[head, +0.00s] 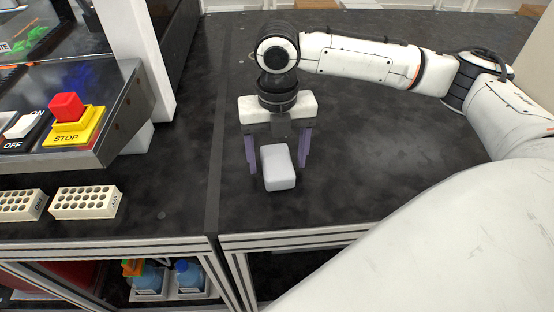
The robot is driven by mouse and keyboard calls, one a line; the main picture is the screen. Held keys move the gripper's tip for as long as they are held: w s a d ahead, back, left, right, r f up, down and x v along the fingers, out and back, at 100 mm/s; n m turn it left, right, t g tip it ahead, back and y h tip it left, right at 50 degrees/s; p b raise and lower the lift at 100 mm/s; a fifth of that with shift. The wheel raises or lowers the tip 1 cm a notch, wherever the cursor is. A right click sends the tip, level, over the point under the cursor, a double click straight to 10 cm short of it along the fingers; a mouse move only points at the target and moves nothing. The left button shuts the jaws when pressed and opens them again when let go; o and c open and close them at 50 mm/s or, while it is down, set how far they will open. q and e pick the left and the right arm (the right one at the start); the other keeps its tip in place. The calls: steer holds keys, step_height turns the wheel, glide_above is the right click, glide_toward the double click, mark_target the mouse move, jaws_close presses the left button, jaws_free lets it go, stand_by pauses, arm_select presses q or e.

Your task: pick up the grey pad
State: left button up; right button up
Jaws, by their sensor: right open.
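The grey pad (278,168) is a small pale block with rounded edges. It shows in the head view on the dark bench top, near the front edge. My right gripper (279,165) points down over it with its purple fingers apart. One finger is on each side of the pad, with a visible gap on the left. My left gripper is not in view.
A control box with a red stop button (68,107) stands on the left. Two white racks with holes (87,203) sit before it. Bottles (188,275) stand below the bench. The bench top (370,160) right of the pad is clear.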

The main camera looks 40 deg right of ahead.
mark_target(277, 160)
steer(key=shift+f, duration=0.5)
steer(key=c, duration=1.1)
steer(key=shift+r, duration=0.1)
steer(key=shift+c, duration=0.2)
step_height(277, 160, up, 10)
steer(key=shift+f+p, duration=0.1)
steer(key=shift+p, duration=0.55)
